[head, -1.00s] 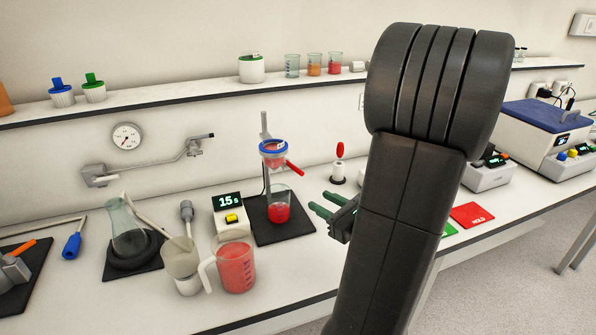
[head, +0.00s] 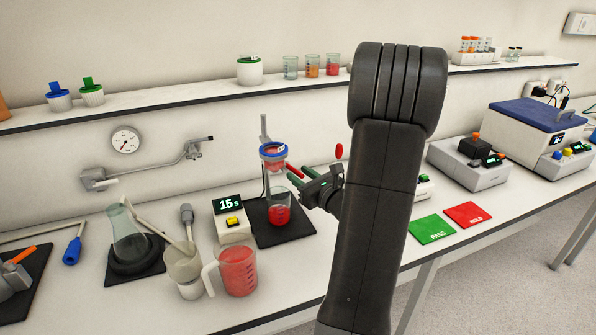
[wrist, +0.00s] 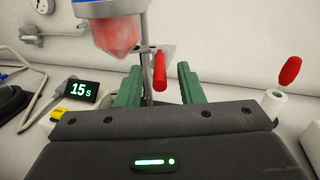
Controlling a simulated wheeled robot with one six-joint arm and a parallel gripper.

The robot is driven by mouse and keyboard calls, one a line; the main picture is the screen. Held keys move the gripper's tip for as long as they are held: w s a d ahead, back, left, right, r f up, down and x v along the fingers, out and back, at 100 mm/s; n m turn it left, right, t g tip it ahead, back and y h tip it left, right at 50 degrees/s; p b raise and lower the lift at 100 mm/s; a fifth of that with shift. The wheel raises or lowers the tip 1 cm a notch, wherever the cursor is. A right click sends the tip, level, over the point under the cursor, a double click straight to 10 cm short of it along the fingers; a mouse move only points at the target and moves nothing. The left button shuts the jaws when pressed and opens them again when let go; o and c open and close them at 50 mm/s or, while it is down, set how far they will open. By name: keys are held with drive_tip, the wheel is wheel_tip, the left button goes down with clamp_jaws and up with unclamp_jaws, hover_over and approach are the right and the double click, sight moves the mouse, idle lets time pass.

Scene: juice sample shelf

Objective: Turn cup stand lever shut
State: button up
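The cup stand (head: 264,128) rises from a black base plate and carries a cup (head: 272,152) with a blue rim and red contents. The cup's lower part also shows at the top of the wrist view (wrist: 118,35). The red lever (wrist: 159,70) sticks out under the cup towards me. My gripper (head: 290,176) is open beside the stand, with its green fingers on either side of the lever in the wrist view (wrist: 158,84). I see a gap on both sides of the lever. In the head view the fingers mostly hide the lever.
A beaker of red juice (head: 279,213) stands below the cup. A timer (head: 231,217) reading 15 s and a red jug (head: 238,271) are to the left. A white holder with a red-topped tool (wrist: 276,103) is to the right. Green (head: 432,230) and red (head: 467,214) pads lie farther right.

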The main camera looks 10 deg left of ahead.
drive_tip(key=shift+x, duration=0.85)
drive_tip(key=shift+c, duration=0.4)
clamp_jaws()
